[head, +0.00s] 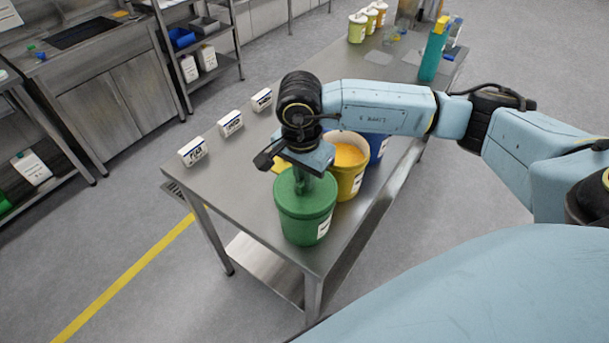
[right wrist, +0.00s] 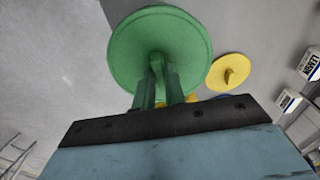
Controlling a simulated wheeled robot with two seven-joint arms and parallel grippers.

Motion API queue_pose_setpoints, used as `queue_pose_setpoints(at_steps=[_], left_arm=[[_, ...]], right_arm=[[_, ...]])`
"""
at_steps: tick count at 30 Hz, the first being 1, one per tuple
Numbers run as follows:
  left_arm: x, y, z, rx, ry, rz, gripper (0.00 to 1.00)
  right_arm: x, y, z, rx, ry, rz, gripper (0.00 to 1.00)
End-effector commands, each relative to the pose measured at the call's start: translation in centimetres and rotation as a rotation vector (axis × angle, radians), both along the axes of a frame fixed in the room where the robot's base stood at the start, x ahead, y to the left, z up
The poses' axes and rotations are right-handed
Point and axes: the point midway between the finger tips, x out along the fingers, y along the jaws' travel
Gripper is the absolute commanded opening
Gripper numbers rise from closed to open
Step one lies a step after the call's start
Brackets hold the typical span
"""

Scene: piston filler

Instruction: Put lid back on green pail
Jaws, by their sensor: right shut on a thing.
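The green pail (head: 304,226) stands upright at the near end of the steel table, with a white label on its side. The green lid (head: 288,187) is over the pail's mouth and covers the opening; I cannot tell whether it is fully seated. The lid's round disc fills the upper middle of the right wrist view (right wrist: 190,38). My right gripper (head: 302,182) points down over the lid, shut on its upright grip; its fingers show in the right wrist view (right wrist: 160,75). My left gripper is not in view.
Beside the green pail stand an open yellow pail (head: 345,184) with orange-yellow contents and a blue pail (head: 378,148). A yellow lid (right wrist: 230,70) lies near the green one. White label blocks (head: 193,152) line the table's left edge. A teal bottle (head: 432,55) stands farther back.

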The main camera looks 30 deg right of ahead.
Motion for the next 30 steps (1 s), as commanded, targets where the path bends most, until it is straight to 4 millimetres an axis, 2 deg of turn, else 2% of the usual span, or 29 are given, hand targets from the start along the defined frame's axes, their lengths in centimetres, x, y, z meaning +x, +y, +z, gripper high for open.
queue_pose_setpoints(at_steps=[8,9,15,20,25,30], left_arm=[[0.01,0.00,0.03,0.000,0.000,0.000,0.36],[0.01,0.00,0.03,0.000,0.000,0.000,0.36],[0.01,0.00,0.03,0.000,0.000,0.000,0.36],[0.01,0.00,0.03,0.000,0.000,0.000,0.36],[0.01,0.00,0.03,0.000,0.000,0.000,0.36],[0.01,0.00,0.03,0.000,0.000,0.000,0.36]], right_arm=[[0.02,-0.01,0.06,0.000,-0.001,0.000,0.00],[0.02,-0.01,0.06,0.000,-0.001,0.000,0.13],[0.02,-0.01,0.06,0.000,-0.001,0.000,0.37],[0.02,0.00,0.05,0.000,-0.001,0.000,0.37],[0.01,0.00,0.04,0.000,-0.001,0.000,0.57],[0.02,0.01,0.04,0.000,-0.001,0.000,0.59]])
